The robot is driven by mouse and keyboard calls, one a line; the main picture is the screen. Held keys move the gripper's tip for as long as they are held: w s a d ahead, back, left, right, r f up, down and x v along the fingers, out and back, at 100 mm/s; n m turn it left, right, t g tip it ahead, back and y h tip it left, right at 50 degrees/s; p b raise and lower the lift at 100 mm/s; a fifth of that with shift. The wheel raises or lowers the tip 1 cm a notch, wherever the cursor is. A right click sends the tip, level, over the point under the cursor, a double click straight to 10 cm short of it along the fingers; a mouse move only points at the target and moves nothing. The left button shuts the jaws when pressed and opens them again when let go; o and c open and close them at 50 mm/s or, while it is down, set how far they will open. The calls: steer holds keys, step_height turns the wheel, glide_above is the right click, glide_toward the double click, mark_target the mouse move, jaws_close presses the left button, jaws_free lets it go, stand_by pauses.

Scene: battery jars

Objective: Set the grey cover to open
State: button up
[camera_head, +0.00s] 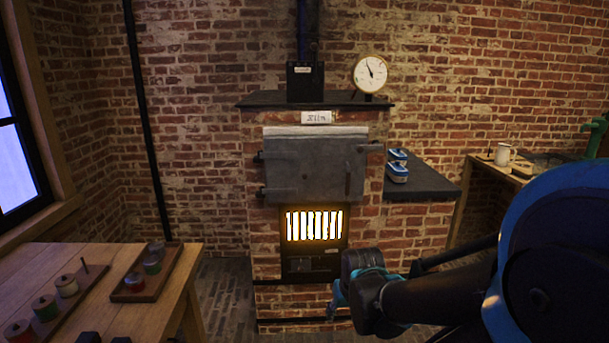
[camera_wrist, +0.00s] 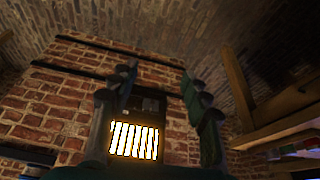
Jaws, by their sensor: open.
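The grey cover (camera_head: 310,168) is a flat metal door on the front of the brick kiln, above the glowing grate (camera_head: 314,226). It appears closed, lying flat over the kiln's front. Hinge-like fittings show at its left edge and an upright handle (camera_head: 347,179) near its right edge. My gripper (camera_head: 350,290) is low at the kiln's right front, below the cover and apart from it. In the wrist view its fingers (camera_wrist: 158,90) are spread with nothing between them. The glowing grate (camera_wrist: 135,139) shows beyond them; I cannot make out the cover there.
A dark side shelf (camera_head: 424,180) with blue-and-white objects (camera_head: 397,170) juts out right of the kiln. A wooden table (camera_head: 60,262) with trays of small jars stands at left. A bench with a white mug (camera_head: 503,154) is at right. The floor left of the kiln is clear.

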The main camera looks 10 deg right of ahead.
mark_target(305, 177)
steer(key=shift+w+d, duration=0.1)
steer(key=shift+c, duration=0.7)
steer(key=w+d+r+n+t+h, duration=0.35)
steer(key=w+r+n, duration=0.3)
steer(key=w, duration=0.35)
steer(key=w+d+r+n+t+h, duration=0.2)
steer(key=w+d+r+n+t, duration=0.25)
steer(key=w+n, duration=0.4)
steer(key=w+a+r+n+t+y, duration=0.2)
steer(key=w+a+r+n+t, duration=0.15)
steer(key=w+a+n, duration=0.4)
steer(key=w+a+r+n+t+y, duration=0.2)
steer(key=w+a+r+n, duration=0.25)
steer(key=w+n, duration=0.45)
steer(key=shift+n, duration=0.25)
steer(key=w, duration=1)
steer(key=w+f, duration=0.1)
steer(key=w, duration=0.5)
steer(key=shift+d, duration=0.4)
jaws_close()
